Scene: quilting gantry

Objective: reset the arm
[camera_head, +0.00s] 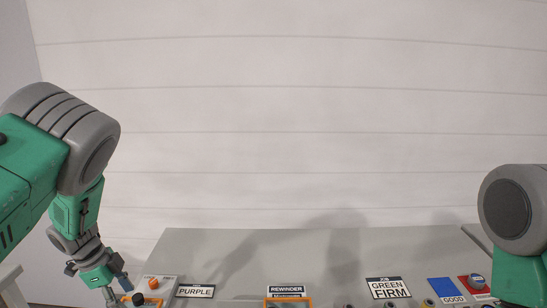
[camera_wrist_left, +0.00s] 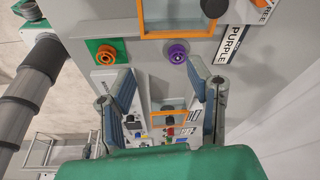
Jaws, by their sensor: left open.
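My left arm comes in from the left in the head view. Its gripper (camera_head: 118,290) hangs low beside the left end of a grey console (camera_head: 250,250). In the left wrist view the two fingers (camera_wrist_left: 160,78) stand apart with nothing between them. Beyond the fingertips are an orange knob on a green plate (camera_wrist_left: 106,54) and a purple knob (camera_wrist_left: 177,52). I cannot tell how far the fingertips are from the panel. The upper part of my right arm shows at the right edge of the head view; its gripper is out of view.
The console carries a PURPLE label (camera_head: 195,291), a REWINDER label (camera_head: 286,291), a GREEN FIRM label (camera_head: 388,288), a blue plate (camera_head: 445,287) and a red plate (camera_head: 473,283). An orange frame (camera_wrist_left: 178,33) shows in the wrist view. The space above the console is clear before a pale wall (camera_head: 300,120).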

